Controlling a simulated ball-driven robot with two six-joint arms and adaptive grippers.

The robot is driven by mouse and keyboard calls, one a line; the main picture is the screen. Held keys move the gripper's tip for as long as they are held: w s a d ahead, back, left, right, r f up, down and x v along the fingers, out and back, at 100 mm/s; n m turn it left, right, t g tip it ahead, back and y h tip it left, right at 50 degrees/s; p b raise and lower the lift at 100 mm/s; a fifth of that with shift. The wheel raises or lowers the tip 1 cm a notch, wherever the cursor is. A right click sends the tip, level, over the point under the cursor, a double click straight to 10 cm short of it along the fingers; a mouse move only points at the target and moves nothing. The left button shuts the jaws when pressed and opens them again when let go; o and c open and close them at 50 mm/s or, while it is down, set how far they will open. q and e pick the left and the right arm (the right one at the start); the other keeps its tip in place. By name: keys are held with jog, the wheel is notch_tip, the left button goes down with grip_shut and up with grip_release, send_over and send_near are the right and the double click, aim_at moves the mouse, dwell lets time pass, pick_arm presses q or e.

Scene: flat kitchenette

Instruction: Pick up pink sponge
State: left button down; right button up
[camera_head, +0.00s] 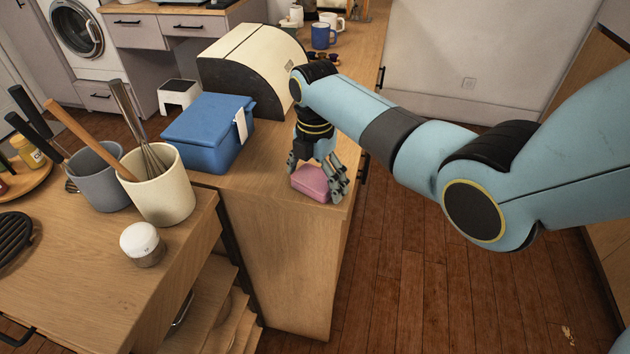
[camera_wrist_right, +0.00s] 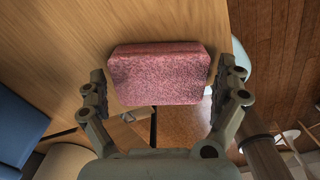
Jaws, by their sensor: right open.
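The pink sponge (camera_head: 311,183) lies flat on the wooden counter near its front right corner in the head view. It also shows as a speckled pink block (camera_wrist_right: 160,74) in the right wrist view. My right gripper (camera_head: 318,178) is over the sponge with its fingers on either side of it. In the right wrist view the right gripper (camera_wrist_right: 164,88) is open, with one finger near the left end of the sponge and the other near the right end. The fingers do not clearly touch the sponge. My left gripper is not in view.
A blue lidded box (camera_head: 205,135) stands left of the sponge, and a cream bread box (camera_head: 250,70) stands behind. The nearer counter holds a cream utensil pot (camera_head: 165,195) and a white-topped shaker (camera_head: 141,245). The counter's right edge is close beside the sponge, with open floor beyond.

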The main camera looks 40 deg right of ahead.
aim_at(321, 176)
jog(key=c, duration=0.6)
jog(key=shift+r, duration=0.45)
jog(key=r, duration=0.2)
jog(key=d+r, duration=0.1)
jog(key=shift+s+d+r, duration=0.1)
jog(key=shift+s+r, duration=0.1)
jog(key=shift+r, duration=0.15)
jog(key=s+d+r+b, duration=0.1)
jog(key=s+d+r, duration=0.3)
jog(key=d, duration=0.5)
notch_tip(321, 176, up, 2)
jog(key=shift+s+d+r+b, duration=0.2)
jog(key=shift+s+b, duration=0.1)
jog(key=shift+s, duration=0.1)
jog(key=c, duration=0.3)
